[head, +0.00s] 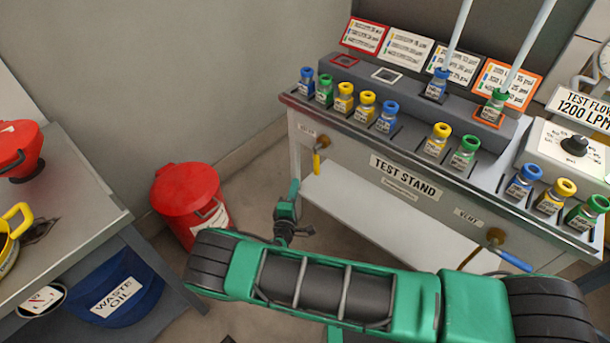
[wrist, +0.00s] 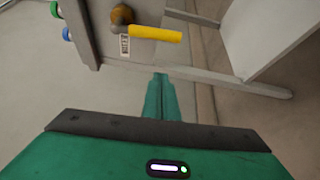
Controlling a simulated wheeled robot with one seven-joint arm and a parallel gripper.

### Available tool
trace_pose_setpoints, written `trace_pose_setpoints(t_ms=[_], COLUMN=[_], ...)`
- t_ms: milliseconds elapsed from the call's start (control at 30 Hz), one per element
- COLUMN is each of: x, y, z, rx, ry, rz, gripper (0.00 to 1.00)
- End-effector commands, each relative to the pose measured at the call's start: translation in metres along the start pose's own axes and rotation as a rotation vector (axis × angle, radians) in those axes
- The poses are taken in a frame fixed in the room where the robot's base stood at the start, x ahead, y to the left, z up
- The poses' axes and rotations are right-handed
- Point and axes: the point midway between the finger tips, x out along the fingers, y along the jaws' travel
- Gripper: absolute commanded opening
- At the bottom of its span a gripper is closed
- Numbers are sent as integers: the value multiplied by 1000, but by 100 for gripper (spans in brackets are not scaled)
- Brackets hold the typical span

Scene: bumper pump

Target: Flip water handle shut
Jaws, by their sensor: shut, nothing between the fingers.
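The yellow valve handle (head: 317,163) hangs down from a brass fitting at the left end of the test stand's front face. A small label sits beside it, too blurred to read surely. In the wrist view the yellow handle (wrist: 155,33) points right, just past my fingertips. My gripper (head: 294,186) is shut and empty, slightly left of and below the handle in the head view. Its closed fingers also show in the wrist view (wrist: 160,78), with a visible gap to the handle. A blue handle (head: 512,261) by the VENT label sticks out at the stand's right end.
The test stand (head: 350,164) carries several colored bottles along its top. A red bin (head: 190,205) stands on the floor left of my gripper. A bench (head: 95,215) with a blue waste oil tub (head: 120,290) is at the left. Floor shows between bin and stand.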

Motion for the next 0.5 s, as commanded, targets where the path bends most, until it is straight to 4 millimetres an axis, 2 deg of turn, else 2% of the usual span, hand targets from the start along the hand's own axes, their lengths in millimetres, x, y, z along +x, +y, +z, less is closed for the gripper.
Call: trace_pose_setpoints(t_ms=[167,500], x=[19,75], y=[0,0], z=[-1,-1], rx=[0,1], ry=[0,0], rz=[1,2], gripper=[0,0])
